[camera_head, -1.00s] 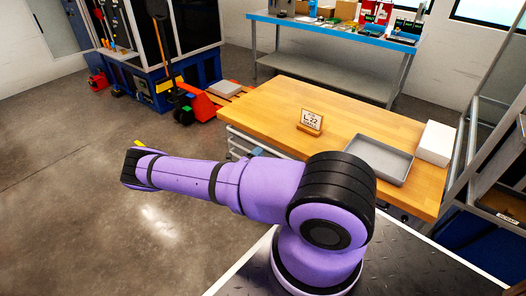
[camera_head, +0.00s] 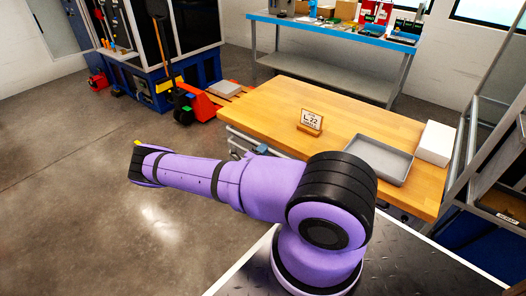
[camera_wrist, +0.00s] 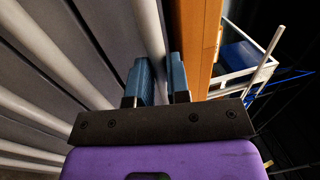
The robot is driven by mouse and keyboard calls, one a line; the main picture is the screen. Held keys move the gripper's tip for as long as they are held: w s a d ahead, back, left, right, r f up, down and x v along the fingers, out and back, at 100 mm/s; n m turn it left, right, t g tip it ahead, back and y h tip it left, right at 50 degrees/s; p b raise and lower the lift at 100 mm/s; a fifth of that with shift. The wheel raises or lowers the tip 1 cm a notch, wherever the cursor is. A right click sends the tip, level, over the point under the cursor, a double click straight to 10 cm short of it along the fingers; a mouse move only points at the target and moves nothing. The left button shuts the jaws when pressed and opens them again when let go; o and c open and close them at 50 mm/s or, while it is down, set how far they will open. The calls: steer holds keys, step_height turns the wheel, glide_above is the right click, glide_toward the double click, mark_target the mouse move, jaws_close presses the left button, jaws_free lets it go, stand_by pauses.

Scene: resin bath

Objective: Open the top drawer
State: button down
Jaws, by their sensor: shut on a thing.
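The wooden workbench (camera_head: 350,108) has a grey drawer front under its top, partly hidden by my arm in the head view. In the wrist view the grey drawer fronts (camera_wrist: 60,70) have long pale handle bars. The top drawer's handle (camera_wrist: 150,32) is the bar nearest the wooden top. My gripper (camera_wrist: 161,82) has its blue fingers on either side of this bar, shut on it. A blue part of my gripper also shows beside the bench edge in the head view (camera_head: 262,149). No clear gap shows at the top drawer.
On the bench stand a small sign (camera_head: 311,121), a grey tray (camera_head: 379,158) and a white box (camera_head: 435,143). A red pallet jack (camera_head: 190,105) is behind at the left. A shelf rack (camera_head: 500,195) stands at the right. The floor (camera_head: 70,190) left of my arm is clear.

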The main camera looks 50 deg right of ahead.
steer(key=shift+a, duration=0.1)
steer(key=r+v, duration=0.3)
steer(key=v, duration=1.2)
steer(key=a+r+v, duration=0.1)
steer(key=r+v, duration=0.2)
steer(key=v, duration=1.3)
steer(key=shift+s+a, duration=0.2)
steer(key=shift+s, duration=0.05)
steer(key=c, duration=1.1)
jaws_free()
steer(key=v, duration=1)
steer(key=shift+a, duration=0.35)
